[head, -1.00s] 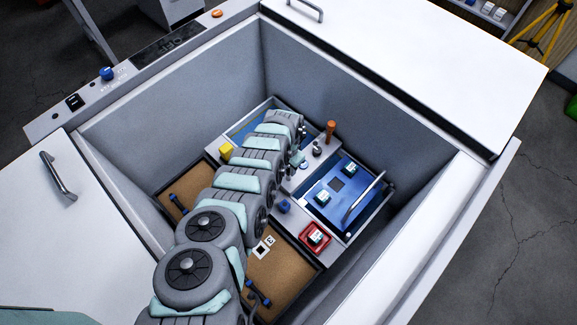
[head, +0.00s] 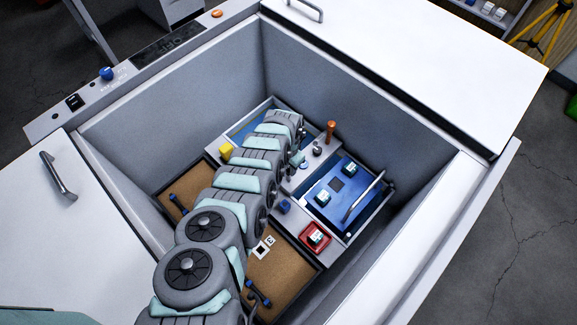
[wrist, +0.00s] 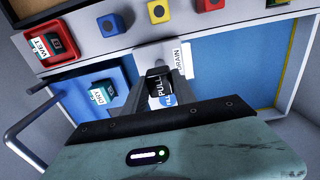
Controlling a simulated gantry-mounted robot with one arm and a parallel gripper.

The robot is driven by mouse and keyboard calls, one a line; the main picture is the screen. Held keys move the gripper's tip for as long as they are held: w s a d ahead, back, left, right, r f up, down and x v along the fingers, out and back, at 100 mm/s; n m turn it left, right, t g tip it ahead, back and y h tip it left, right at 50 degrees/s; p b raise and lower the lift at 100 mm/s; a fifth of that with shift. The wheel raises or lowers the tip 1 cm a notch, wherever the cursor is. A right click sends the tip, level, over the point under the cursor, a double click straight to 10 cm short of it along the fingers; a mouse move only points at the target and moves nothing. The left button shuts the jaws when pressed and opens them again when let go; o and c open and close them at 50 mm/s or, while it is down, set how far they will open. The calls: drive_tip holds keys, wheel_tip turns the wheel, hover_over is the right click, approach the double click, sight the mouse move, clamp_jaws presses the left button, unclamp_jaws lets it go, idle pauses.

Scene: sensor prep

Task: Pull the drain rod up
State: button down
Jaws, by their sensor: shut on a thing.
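In the wrist view the drain rod shows as a dark piece marked PULL (wrist: 158,88), beside a white DRAIN label (wrist: 182,57) on the grey panel. My gripper (wrist: 163,98) is shut on the rod, with its fingers at the rod's sides. The rod's lower part is hidden by the gripper body. In the head view my gripper (head: 298,158) is low inside the tank, over the grey strip left of the blue tray. The rod cannot be made out there, and how far it is raised cannot be told.
The blue tray (head: 325,205) has a metal bar handle (head: 363,197) and small labelled pieces. A red holder (head: 315,237), a blue block (head: 284,206), a yellow block (head: 226,150) and an orange-topped post (head: 331,128) stand nearby. Tank walls (head: 190,90) surround the arm.

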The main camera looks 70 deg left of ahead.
wheel_tip(320, 180, up, 5)
drive_tip(key=p, duration=0.5)
drive_tip(key=shift+f, duration=0.3)
drive_tip(key=c, duration=1)
unclamp_jaws()
wheel_tip(320, 180, up, 11)
drive_tip(key=p, duration=0.2)
drive_tip(key=shift+p, duration=0.4)
drive_tip(key=shift+f, duration=0.1)
